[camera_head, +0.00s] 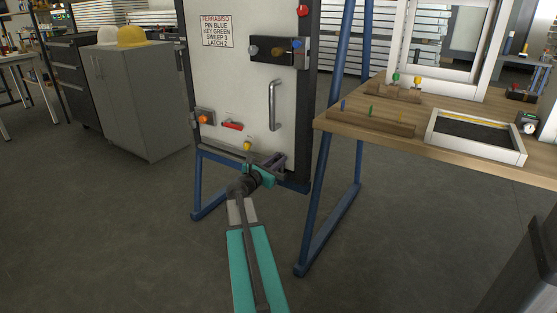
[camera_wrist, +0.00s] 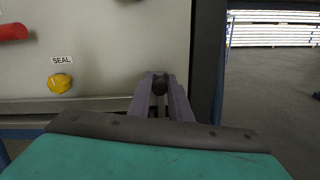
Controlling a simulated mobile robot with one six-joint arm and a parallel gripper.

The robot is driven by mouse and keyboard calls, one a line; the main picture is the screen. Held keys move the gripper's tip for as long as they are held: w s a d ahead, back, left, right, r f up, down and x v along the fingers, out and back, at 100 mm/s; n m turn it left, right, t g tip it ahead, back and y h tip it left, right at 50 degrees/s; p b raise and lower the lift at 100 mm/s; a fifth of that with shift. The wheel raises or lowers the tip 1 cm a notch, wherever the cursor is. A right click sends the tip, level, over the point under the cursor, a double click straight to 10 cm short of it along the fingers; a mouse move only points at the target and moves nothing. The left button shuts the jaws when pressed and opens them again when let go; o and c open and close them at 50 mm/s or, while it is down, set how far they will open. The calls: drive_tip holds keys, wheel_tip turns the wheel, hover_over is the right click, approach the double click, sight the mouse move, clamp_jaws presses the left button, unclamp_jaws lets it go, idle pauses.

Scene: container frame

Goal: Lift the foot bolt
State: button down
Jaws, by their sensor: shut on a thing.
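The foot bolt shows only as a dark round knob (camera_wrist: 160,84) at the low right corner of the pale door panel (camera_head: 232,80), in the wrist view. My gripper (camera_head: 277,160) reaches that corner from the front. In the wrist view its two purple-grey fingers (camera_wrist: 160,92) are closed around the knob. The rest of the bolt is hidden behind the fingers. In the head view the gripper covers the bolt.
A yellow knob (camera_wrist: 60,83) under a SEAL label and a red handle (camera_wrist: 12,32) sit left of my gripper. The door has a vertical handle (camera_head: 272,105) above. Blue frame legs (camera_head: 330,220) stand beside my arm. A wooden bench (camera_head: 350,128) is at right.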

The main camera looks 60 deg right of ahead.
drive_tip(key=shift+r+p, duration=1)
drive_tip(key=shift+r, duration=0.35)
drive_tip(key=c, duration=1.6)
unclamp_jaws()
drive_tip(key=shift+r, duration=0.15)
drive_tip(key=a+p, duration=0.3)
drive_tip(key=a, duration=1.1)
drive_tip(key=shift+d, duration=0.1)
